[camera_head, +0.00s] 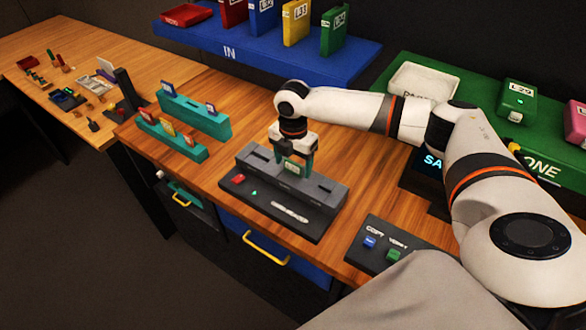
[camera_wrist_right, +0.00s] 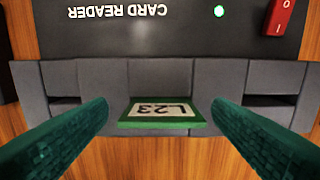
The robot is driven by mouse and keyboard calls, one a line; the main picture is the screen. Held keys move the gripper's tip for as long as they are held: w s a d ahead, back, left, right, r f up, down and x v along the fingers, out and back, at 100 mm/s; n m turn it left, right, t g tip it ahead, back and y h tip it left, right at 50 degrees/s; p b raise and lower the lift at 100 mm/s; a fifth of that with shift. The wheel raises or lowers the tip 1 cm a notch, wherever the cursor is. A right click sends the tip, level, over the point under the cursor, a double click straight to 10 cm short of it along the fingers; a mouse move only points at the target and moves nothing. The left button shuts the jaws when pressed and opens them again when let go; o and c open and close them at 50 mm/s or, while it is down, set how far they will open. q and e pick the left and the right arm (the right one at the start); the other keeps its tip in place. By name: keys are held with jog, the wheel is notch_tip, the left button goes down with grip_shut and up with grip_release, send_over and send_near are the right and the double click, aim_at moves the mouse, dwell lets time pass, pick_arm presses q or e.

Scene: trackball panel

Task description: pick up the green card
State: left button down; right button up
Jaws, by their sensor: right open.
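The green card (camera_head: 291,169) stands in the middle slot of the grey card reader (camera_head: 325,187) on the wooden bench. In the right wrist view the card (camera_wrist_right: 163,125) shows its green edge and a white label reading L23, upside down. My right gripper (camera_head: 292,161) is over the reader, pointing down. In the right wrist view its two green fingers are open, one on each side of the card, with a gap to it on both sides. My left gripper is not in view.
Teal racks (camera_head: 194,118) with small cards stand left of the reader. A button panel (camera_head: 385,245) lies at the front right. A blue IN shelf (camera_head: 270,45) with binders is behind, and a green shelf (camera_head: 455,85) with a white tray is at the right.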

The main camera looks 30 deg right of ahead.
jog(key=shift+f, duration=0.8)
jog(key=c, duration=1.1)
jog(key=shift+o, duration=0.2)
jog(key=shift+r, duration=0.1)
